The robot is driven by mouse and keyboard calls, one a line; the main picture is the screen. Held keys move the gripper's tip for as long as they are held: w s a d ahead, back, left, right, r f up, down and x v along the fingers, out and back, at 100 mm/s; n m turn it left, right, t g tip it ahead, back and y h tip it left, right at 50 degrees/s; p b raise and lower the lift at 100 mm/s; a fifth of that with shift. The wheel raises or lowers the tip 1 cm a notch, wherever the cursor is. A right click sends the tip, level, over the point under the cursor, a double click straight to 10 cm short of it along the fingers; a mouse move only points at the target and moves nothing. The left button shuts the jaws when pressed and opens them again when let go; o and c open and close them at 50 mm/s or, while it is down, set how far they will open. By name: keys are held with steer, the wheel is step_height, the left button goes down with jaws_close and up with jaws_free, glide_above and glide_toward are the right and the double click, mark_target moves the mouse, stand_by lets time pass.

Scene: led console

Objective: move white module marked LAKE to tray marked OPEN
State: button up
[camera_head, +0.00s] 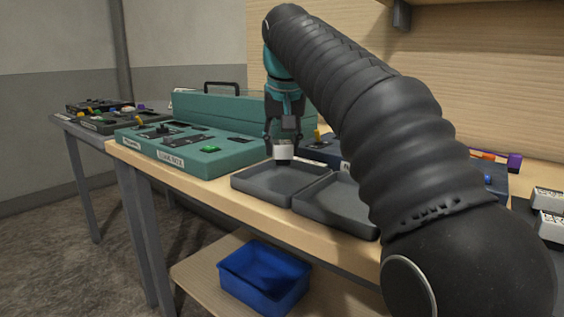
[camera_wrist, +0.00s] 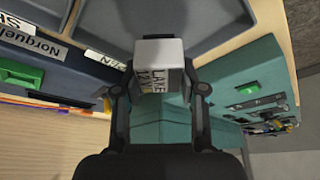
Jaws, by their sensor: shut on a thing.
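My gripper (camera_head: 284,146) is shut on a white module (camera_head: 284,153). In the wrist view the module (camera_wrist: 158,62) shows the marking LAKE 12V between the two fingers (camera_wrist: 158,88). It is at the back part of a grey tray (camera_head: 262,188), seemingly above it; the height gap is unclear. In the wrist view this tray (camera_wrist: 120,22) has a partly covered label (camera_wrist: 104,59) ending in EN. A second grey tray (camera_head: 335,208) is beside it to the right, partly behind my arm; its label in the wrist view (camera_wrist: 10,22) begins SH.
A teal console (camera_head: 195,155) with a green button stands left of the trays. A dark blue console (camera_wrist: 45,75) marked Norquel is behind them, mostly hidden by my arm in the head view. White modules (camera_head: 550,212) lie at far right. A blue bin (camera_head: 262,285) is on the lower shelf.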

mark_target(282, 157)
steer(key=shift+f+b, duration=0.65)
steer(key=shift+f, duration=1.35)
steer(key=shift+f, duration=0.2)
steer(key=o, duration=1.2)
steer(key=shift+c, duration=0.2)
steer(key=shift+r, duration=0.1)
steer(key=shift+s+r, duration=0.15)
steer(key=shift+r, duration=0.45)
steer(key=p+v, duration=0.1)
steer(key=v, duration=1)
